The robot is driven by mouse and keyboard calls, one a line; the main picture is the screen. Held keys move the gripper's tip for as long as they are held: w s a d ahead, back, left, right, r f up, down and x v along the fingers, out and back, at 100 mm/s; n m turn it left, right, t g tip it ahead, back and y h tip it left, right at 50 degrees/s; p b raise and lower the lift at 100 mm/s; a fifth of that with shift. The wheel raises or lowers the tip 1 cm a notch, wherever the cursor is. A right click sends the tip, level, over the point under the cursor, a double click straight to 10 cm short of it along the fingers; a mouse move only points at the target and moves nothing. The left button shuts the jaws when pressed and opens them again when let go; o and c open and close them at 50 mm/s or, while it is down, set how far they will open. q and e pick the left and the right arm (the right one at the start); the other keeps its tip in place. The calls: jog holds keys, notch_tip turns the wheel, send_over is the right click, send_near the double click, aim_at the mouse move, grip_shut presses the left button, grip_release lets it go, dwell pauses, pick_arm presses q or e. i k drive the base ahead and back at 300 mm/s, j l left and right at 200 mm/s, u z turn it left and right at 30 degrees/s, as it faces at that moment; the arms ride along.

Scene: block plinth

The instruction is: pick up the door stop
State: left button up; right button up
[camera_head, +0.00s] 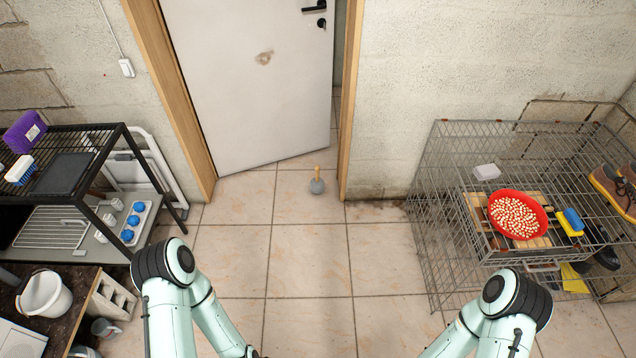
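The door stop (317,184) stands on the tiled floor near the lower right corner of the white door (250,80). It has a round grey body and an upright tan handle on top. The door is slightly ajar, and the door stop is in front of the gap by the right door post. My two arms show at the bottom, left and right, well short of the door stop. Both grippers are below the edge of the picture.
A wire cage (432,215) stands at the right, with a red bowl (516,214) of small pale pieces and shoes on it. The tiled floor between is clear.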

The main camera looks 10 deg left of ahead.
aim_at(317, 184)
jog(key=z, duration=0.3)
jog(key=i+j+z, duration=0.85)
jog(key=i+j, duration=0.15)
jog(key=j, duration=0.15)
jog(key=i+j+z, duration=0.15)
jog(key=j, duration=0.15)
jog(key=i+j, duration=0.15)
jog(key=j, duration=0.15)
jog(key=i+j, duration=0.15)
jog(key=j, duration=0.2)
jog(key=i+j, duration=0.2)
jog(key=j, duration=0.15)
jog(key=i+j, duration=0.15)
jog(key=j, duration=0.15)
jog(key=i+j+z, duration=0.1)
jog(key=j, duration=0.25)
jog(key=i+j, duration=0.25)
jog(key=j, duration=0.1)
